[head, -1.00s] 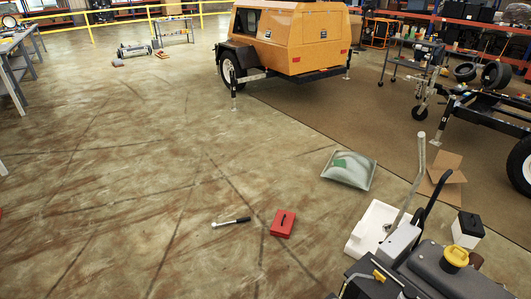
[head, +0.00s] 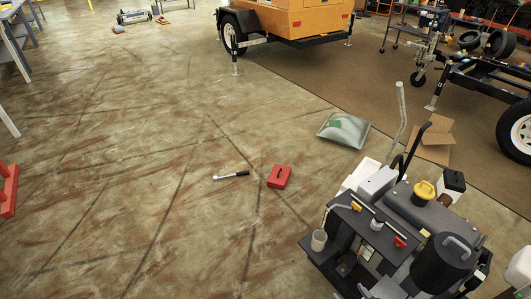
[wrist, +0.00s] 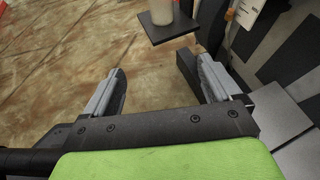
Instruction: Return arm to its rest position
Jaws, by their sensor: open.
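My gripper (wrist: 160,68) shows in the wrist view with its two grey fingers apart and nothing between them. Past the fingers, a pale cup (wrist: 162,12) sits on a dark shelf (wrist: 168,34). A dark machine (head: 410,225) with a yellow cap and a black cylinder stands at the lower right of the head view. A pale cup (head: 319,240) sits at its left side. I cannot make out my gripper or the arm's full pose in the head view.
A red box (head: 279,176) and a black-handled tool (head: 231,175) lie on the floor. A grey-green cushion-like object (head: 343,131) and an open cardboard box (head: 433,140) lie behind the machine. An orange trailer (head: 290,18) stands at the back. The left floor is mostly clear.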

